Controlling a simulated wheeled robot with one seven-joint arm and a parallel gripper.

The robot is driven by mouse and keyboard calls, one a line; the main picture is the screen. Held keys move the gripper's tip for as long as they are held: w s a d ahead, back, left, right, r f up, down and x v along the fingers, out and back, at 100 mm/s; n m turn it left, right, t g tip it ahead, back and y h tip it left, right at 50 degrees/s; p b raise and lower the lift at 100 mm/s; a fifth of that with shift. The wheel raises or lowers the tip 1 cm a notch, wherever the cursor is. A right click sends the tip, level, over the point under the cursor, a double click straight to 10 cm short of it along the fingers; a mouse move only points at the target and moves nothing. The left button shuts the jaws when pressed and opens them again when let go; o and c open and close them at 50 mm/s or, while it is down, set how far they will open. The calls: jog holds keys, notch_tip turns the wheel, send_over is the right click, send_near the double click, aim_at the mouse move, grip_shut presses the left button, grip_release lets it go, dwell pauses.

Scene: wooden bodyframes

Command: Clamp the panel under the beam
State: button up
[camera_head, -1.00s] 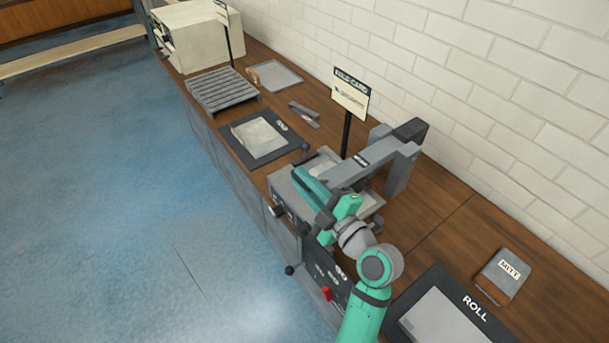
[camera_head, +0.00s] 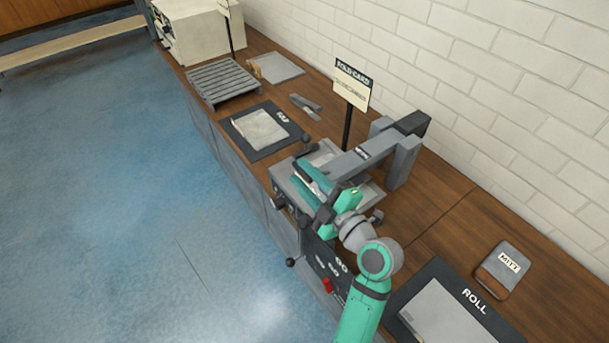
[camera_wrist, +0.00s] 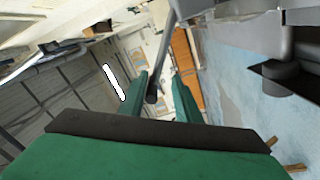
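The grey press (camera_head: 283,183) stands on the wooden counter. Its grey beam (camera_head: 350,160) runs from the post at the back right toward the front left. A pale panel (camera_head: 323,155) shows in part beneath and beside the beam; the beam and my gripper cover much of it. My gripper (camera_head: 310,178) is low over the press, beside the beam's near end. In the wrist view my green fingers (camera_wrist: 161,98) stand apart. A grey rod ending in a dark knob (camera_wrist: 152,97) shows between them, near the left finger. I cannot tell whether they touch.
A signboard on a post (camera_head: 352,87) rises behind the press. A dark mat with a pale sheet (camera_head: 285,120) and a slatted pallet (camera_head: 222,80) lie beyond. A ROLL mat (camera_head: 447,273) and MITT block (camera_head: 503,268) lie at the right.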

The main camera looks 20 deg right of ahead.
jog(key=v, duration=1)
jog(key=shift+s, duration=0.3)
jog(key=shift+d, duration=0.1)
jog(key=s+a+f+m+g+h, duration=0.1)
jog(key=s+a+f+m+h, duration=0.1)
jog(key=a+f+m, duration=0.3)
jog(key=s+a+f+m+g+h, duration=0.1)
jog(key=f+m+h, duration=0.15)
jog(key=f, duration=0.55)
jog(key=s+a+f+m+g+h, duration=0.1)
jog(key=s+a+f+m, duration=0.15)
jog(key=f+m, duration=0.3)
jog(key=s+a+m, duration=0.1)
jog(key=s+a, duration=0.5)
jog(key=s, duration=0.3)
jog(key=s+a+r+m+t, duration=0.1)
jog(key=s+a, duration=0.5)
jog(key=s, duration=0.3)
jog(key=shift+y, duration=0.45)
